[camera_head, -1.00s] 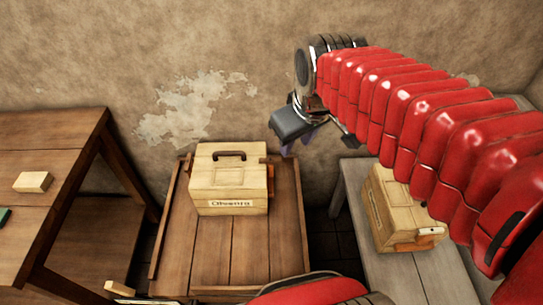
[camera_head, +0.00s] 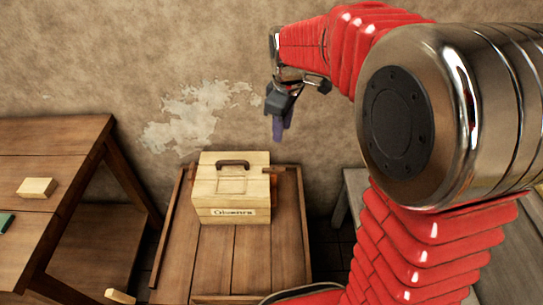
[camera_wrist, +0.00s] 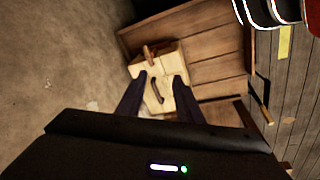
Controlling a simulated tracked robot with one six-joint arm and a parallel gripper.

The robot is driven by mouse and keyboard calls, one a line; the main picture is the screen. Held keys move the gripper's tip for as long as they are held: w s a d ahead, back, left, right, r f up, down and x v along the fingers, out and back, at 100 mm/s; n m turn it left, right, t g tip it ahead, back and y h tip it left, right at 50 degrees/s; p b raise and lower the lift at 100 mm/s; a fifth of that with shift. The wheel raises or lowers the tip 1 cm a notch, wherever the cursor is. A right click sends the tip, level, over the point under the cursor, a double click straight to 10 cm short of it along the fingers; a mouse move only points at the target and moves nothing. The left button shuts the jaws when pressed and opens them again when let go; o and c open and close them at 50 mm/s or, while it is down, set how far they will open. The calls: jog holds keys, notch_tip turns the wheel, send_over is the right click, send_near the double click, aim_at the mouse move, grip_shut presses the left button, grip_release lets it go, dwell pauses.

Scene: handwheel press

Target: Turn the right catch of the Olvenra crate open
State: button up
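The Olvenra crate (camera_head: 232,195) is a pale wooden box with a dark top handle and a name label on its front. It stands on a brown slatted table. Its right catch (camera_head: 275,169) is a small brown piece at the right side; its exact angle is hard to tell. In the wrist view the crate (camera_wrist: 172,68) lies beyond my fingers, with the catch (camera_wrist: 149,55) at its upper side. My gripper (camera_head: 278,134) is in the air above and right of the crate, pointing down. Its dark fingers (camera_wrist: 160,77) are apart and empty. The left catch is hidden.
A brown table (camera_head: 60,155) at left holds a small wooden block (camera_head: 36,188) and a green item (camera_head: 6,222). A grey bench (camera_head: 352,190) at right is mostly hidden by my arm. The wall (camera_head: 160,40) is close behind the crate.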

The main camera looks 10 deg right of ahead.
aim_at(274, 169)
jog(key=w+f+n+g, duration=0.2)
jog(key=w+f+n, duration=0.3)
jog(key=w+f, duration=0.5)
notch_tip(274, 169, down, 5)
jog(key=shift+w+r+n, duration=0.1)
jog(key=shift+w+n, duration=0.2)
jog(key=shift+w, duration=0.1)
notch_tip(274, 169, down, 14)
jog(key=shift+r, duration=0.1)
dwell(0.3)
grip_shut()
jog(key=shift+d, duration=0.2)
jog(key=shift+a, duration=0.15)
